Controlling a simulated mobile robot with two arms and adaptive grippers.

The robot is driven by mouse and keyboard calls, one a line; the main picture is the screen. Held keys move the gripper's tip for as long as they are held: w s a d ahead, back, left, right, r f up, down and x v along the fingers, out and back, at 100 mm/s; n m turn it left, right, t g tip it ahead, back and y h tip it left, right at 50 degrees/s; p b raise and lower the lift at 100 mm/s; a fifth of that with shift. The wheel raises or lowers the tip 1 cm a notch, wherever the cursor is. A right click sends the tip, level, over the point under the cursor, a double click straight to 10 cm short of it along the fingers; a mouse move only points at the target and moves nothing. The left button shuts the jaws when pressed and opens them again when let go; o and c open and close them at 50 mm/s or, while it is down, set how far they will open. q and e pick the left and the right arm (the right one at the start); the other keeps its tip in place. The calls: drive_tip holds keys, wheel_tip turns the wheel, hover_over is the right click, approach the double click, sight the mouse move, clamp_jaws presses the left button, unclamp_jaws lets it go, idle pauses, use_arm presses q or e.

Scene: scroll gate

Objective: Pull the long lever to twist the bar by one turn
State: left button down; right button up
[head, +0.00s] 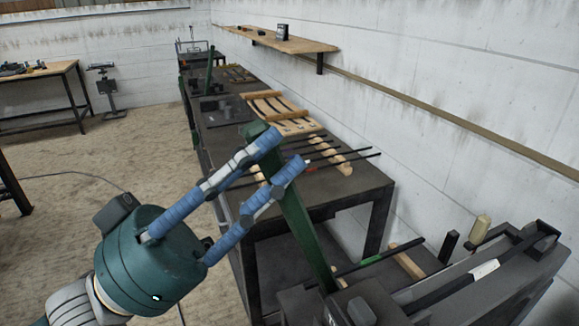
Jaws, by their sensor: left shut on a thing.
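The long green lever (306,232) rises from a dark machine at the bottom of the head view and leans up to the left. My left gripper (284,150) has blue-wrapped fingers on both sides of the lever near its upper end and is shut on it. I cannot tell how the bar is fixed in the machine (365,297). My right gripper is not in view.
A dark workbench (347,184) behind the lever carries several thin rods and wooden racks. A wooden shelf (275,40) is on the white wall. A grey machine bed (480,285) fills the lower right. Open floor (60,210) lies to the left.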

use_arm(q)
drive_tip(key=shift+f, duration=0.25)
drive_tip(key=c, duration=1.4)
unclamp_jaws()
drive_tip(key=shift+a, duration=0.1)
drive_tip(key=shift+s+a+r, duration=0.1)
drive_tip(key=shift+a, duration=0.15)
drive_tip(key=shift+d, duration=0.15)
drive_tip(key=shift+a+f, duration=0.35)
drive_tip(key=shift+a, duration=0.05)
drive_tip(key=shift+v, duration=5.6)
drive_tip(key=shift+s, duration=0.1)
